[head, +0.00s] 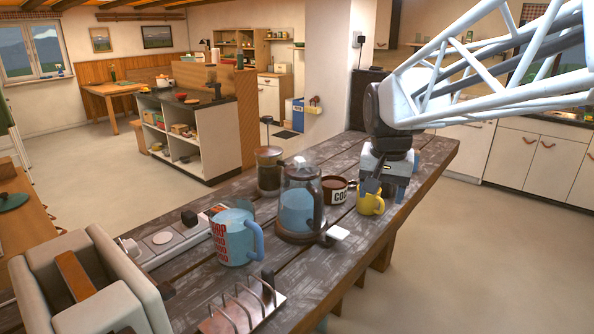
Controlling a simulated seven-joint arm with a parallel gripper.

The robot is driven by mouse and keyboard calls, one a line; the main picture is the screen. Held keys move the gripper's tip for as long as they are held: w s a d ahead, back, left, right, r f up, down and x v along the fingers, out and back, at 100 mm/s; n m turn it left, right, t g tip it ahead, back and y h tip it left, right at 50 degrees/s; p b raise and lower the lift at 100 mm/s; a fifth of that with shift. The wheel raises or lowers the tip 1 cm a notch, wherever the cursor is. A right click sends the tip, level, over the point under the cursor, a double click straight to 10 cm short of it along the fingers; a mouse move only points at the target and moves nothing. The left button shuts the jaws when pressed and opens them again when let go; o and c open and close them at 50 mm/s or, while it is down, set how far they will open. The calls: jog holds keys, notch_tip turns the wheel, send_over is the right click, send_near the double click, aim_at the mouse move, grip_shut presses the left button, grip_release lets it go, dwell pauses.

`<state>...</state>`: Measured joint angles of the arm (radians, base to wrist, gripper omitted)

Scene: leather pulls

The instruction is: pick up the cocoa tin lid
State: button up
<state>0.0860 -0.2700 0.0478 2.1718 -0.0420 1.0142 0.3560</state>
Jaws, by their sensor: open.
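The cocoa tin (340,195) is a small white can with dark letters, partly hidden by the glass kettle in front of it. Its top looks brown; I cannot tell whether this is the lid or the tin's contents, and no separate lid is clear to me. My gripper (384,188) points down at the table's far right, to the right of the tin and apart from it. It is open, with its fingers just above and behind a yellow mug (371,205). I see nothing held between them, though the mug and the fingers overlap in the picture.
A glass kettle (298,208), a French press (269,172) and a blue mug (233,238) stand near the tin. A toast rack (243,308) and a toaster (85,285) are in front. The wooden table's (335,272) right edge runs close beside the yellow mug.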

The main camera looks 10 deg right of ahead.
jog(key=w+d+r+m, duration=0.1)
jog(key=w+d+m, duration=0.15)
jog(key=w, duration=0.45)
jog(key=w+d+r+m, duration=0.1)
jog(key=w+d, duration=0.2)
jog(key=w, duration=0.5)
jog(key=w+d+f+m, duration=0.2)
jog(key=w+d+f, duration=0.2)
jog(key=w, duration=0.6)
jog(key=w+d+f+m+g, duration=0.1)
jog(key=w+d+f+m, duration=0.2)
jog(key=w+d, duration=0.5)
jog(key=w+d+f+m, duration=0.2)
jog(key=w+d+f, duration=0.3)
jog(key=w, duration=0.8)
jog(key=shift+w+d+g+h, duration=0.4)
jog(key=shift+d, duration=0.15)
jog(key=shift+w+d+f+m, duration=0.15)
jog(key=shift+w+d+m, duration=0.1)
jog(key=shift+w, duration=0.05)
jog(key=shift+d+f, duration=0.15)
jog(key=shift+f, duration=1.2)
jog(key=shift+d+f, duration=0.15)
jog(key=shift+f, duration=2.45)
